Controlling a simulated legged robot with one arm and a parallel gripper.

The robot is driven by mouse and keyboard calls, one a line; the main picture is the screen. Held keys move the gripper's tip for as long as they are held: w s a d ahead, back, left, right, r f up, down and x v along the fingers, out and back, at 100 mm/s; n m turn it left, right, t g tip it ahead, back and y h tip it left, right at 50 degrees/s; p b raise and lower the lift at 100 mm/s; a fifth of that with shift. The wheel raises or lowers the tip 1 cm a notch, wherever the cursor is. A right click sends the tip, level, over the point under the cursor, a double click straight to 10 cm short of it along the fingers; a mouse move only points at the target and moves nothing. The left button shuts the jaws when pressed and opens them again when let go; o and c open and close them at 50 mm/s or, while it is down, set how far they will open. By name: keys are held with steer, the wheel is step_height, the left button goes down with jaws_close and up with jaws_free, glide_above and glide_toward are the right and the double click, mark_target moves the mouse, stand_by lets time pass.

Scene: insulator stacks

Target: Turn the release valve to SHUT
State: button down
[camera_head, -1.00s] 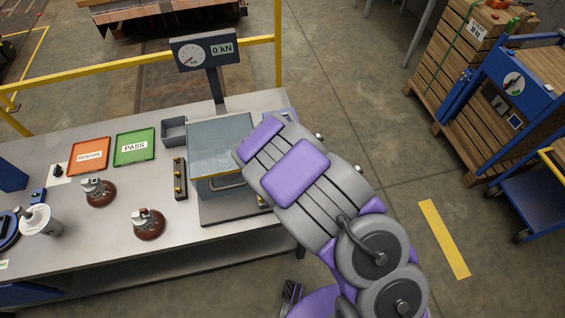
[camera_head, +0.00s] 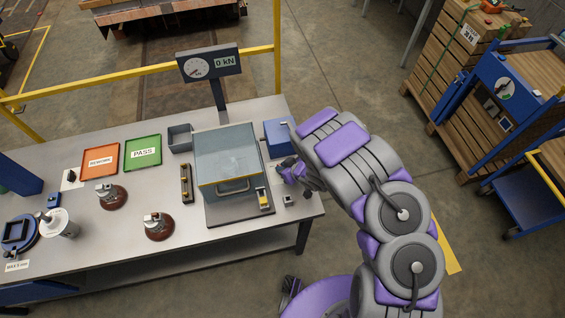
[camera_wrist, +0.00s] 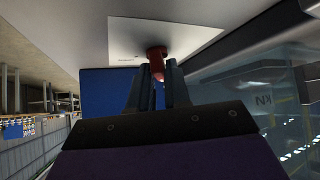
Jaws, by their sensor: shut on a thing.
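The release valve (camera_wrist: 156,53) shows in the wrist view as a small red handle on a white plate (camera_wrist: 125,38). The print on the plate is too small to read. My gripper (camera_wrist: 158,78) is shut on the red handle, with one dark finger on each side of it. In the head view my gripper (camera_head: 291,171) is at the near side of the blue box (camera_head: 277,139), right of the covered test stand (camera_head: 226,157). The valve is hidden there, and I cannot tell which way it points.
The gauge display (camera_head: 208,64) reads 0 kN behind the test stand. Two brown insulators (camera_head: 158,231), a green PASS tray (camera_head: 143,152) and an orange REWORK tray (camera_head: 100,159) are on the table's left. A blue cart (camera_head: 520,90) stands at the right.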

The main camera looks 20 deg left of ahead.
steer(key=shift+w+d+n+g+y+p, duration=0.15)
steer(key=shift+n+g+y+p, duration=0.25)
steer(key=shift+n+g+p, duration=0.95)
steer(key=shift+n, duration=0.35)
steer(key=c, duration=1.2)
jaws_free()
steer(key=shift+f, duration=0.1)
steer(key=shift+o, duration=0.2)
steer(key=shift+d+r, duration=0.25)
steer(key=shift+r, duration=0.2)
steer(key=v, duration=1.6)
steer(key=shift+d+p, duration=0.3)
steer(key=shift+p, duration=0.15)
